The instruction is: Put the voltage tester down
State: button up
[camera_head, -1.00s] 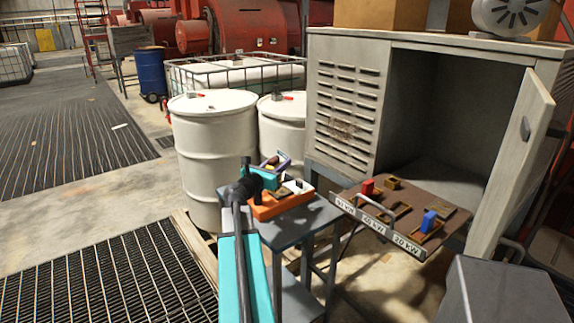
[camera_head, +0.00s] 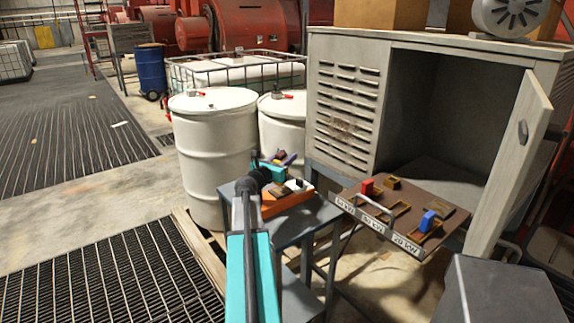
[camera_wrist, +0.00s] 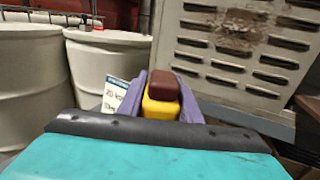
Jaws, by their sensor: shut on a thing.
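My gripper (camera_wrist: 166,98) has purple fingers, which are shut on a small yellow block with a dark red-brown top, apparently the voltage tester (camera_wrist: 161,92). In the head view my gripper (camera_head: 285,160) is small, and the tester shows as a dark bit between its fingers. It is over or just behind the orange tray (camera_head: 268,208) on the small grey table (camera_head: 313,222). I cannot tell how high the tester is above the tray or table.
White drums (camera_head: 212,150) stand behind the table. An open grey cabinet (camera_head: 345,105) stands to the right. Its brown board (camera_head: 350,190) juts out with red and blue pieces and kW labels. The tray holds white and brown items.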

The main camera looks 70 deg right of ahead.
jog(key=shift+d+f+p, duration=0.15)
jog(key=shift+f+p, duration=0.15)
jog(key=shift+f, duration=1.45)
jog(key=shift+f, duration=0.15)
jog(key=o, duration=1.2)
jog(key=w+a+b, duration=0.2)
jog(key=a, duration=1)
jog(key=shift+w+d, duration=0.1)
